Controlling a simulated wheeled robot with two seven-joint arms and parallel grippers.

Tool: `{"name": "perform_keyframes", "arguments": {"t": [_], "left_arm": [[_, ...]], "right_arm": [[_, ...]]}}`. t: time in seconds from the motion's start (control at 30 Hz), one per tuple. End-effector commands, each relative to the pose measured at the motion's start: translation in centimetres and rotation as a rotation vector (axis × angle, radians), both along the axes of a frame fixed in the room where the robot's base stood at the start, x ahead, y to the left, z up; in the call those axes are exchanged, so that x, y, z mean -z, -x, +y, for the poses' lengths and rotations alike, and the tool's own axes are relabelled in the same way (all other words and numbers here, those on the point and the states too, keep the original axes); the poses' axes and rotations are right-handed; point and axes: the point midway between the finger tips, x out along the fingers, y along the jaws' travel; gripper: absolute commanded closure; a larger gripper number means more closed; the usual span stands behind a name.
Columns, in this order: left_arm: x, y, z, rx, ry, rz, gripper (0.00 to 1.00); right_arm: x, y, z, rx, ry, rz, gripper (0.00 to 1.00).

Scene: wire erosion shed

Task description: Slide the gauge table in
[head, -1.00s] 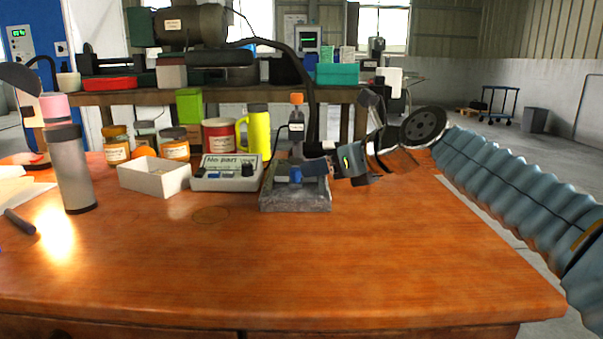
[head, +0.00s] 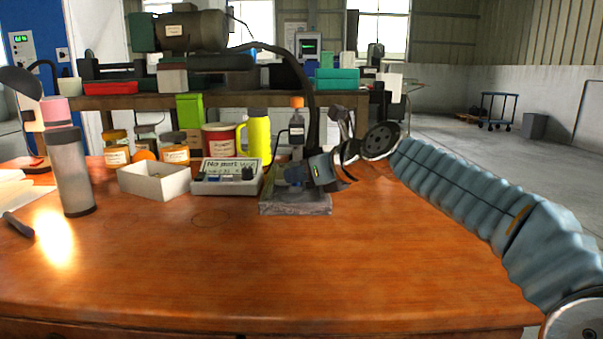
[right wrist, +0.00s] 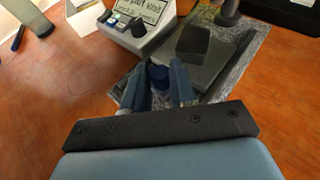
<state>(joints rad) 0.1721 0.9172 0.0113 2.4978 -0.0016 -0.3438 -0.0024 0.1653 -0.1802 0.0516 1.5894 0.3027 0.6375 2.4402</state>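The gauge stand has a speckled grey stone base (head: 295,207) near the middle of the bench. Its grey gauge table (right wrist: 203,70) lies on the base in the right wrist view, with a dark block (right wrist: 194,42) on top. A blue knob (right wrist: 158,76) is at the table's near side. My right gripper (right wrist: 160,78) reaches in from the right, its two fingers on either side of the knob. They look apart, with a small gap beside the knob. In the head view my right gripper hides much of the table. My left gripper is out of view.
A grey box with a display (head: 226,176) stands just left of the base, then a white open tray (head: 154,180). A yellow-green flask (head: 259,138) and a bottle with an orange cap (head: 297,130) stand behind. The bench front is clear.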

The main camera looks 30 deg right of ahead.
Motion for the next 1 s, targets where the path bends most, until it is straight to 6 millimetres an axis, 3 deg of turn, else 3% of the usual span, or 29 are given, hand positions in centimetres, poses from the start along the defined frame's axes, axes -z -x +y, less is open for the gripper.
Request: {"name": "perform_keyframes", "arguments": {"t": [0.3,0.6,0.93,0.97,1.0], "left_arm": [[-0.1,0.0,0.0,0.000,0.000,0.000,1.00],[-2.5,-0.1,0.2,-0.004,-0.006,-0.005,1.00],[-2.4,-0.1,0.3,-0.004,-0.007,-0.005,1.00],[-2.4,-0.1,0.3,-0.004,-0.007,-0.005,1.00],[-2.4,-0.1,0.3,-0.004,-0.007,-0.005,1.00]], "right_arm": [[0.0,-0.1,-0.1,0.000,0.000,0.001,1.00],[-0.3,-3.8,-2.3,0.001,-0.002,0.001,1.00],[-0.1,-4.3,-2.8,0.007,-0.001,-0.006,1.00],[-0.2,-4.3,-2.8,0.007,-0.001,-0.006,0.71],[-0.2,-4.3,-2.8,0.007,0.001,-0.005,0.65]]}}
